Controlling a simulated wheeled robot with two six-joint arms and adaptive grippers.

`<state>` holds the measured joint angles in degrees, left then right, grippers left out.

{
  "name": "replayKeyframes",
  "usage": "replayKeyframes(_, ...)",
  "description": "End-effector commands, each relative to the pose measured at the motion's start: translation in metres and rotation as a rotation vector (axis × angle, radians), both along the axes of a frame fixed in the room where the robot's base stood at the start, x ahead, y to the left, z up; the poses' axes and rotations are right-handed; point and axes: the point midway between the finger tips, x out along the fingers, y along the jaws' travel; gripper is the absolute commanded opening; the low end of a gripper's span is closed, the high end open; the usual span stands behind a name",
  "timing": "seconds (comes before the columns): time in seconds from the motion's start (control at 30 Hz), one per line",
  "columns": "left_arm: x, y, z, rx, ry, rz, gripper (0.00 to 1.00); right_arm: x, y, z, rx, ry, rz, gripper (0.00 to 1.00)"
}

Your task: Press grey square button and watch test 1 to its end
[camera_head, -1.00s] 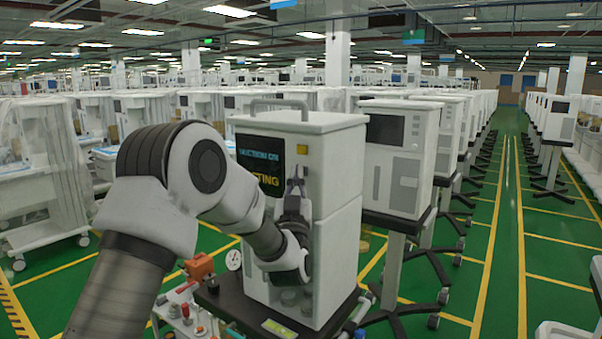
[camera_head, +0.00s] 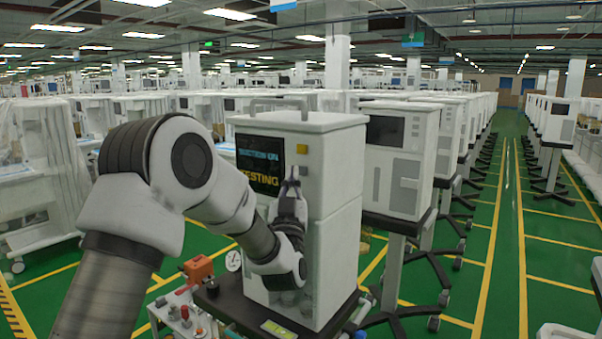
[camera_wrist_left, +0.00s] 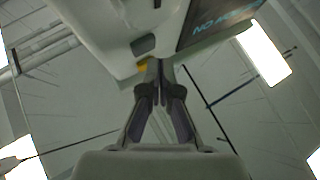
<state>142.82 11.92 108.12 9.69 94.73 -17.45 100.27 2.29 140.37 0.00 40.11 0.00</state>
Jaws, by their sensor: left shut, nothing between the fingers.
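In the left wrist view the shut fingers (camera_wrist_left: 160,68) point at the machine's front (camera_wrist_left: 120,30), partly over a yellow patch. My right gripper is not in view.
Another white machine on a stand (camera_head: 398,155) is close on the right. A green aisle (camera_head: 508,230) with yellow lines is free at the far right.

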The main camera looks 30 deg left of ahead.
Motion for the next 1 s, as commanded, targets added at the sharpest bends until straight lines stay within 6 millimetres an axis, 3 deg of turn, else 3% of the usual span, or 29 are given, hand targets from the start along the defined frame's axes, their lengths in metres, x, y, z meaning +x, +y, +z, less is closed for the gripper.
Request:
replayKeyframes(0.53,-0.047,0.004,-0.001,-0.001,-0.001,0.0,0.0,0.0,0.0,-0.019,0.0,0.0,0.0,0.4)
replayKeyframes(1.0,-0.05,0.004,0.0,0.0,0.0,0.0,0.0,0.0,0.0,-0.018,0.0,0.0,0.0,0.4)
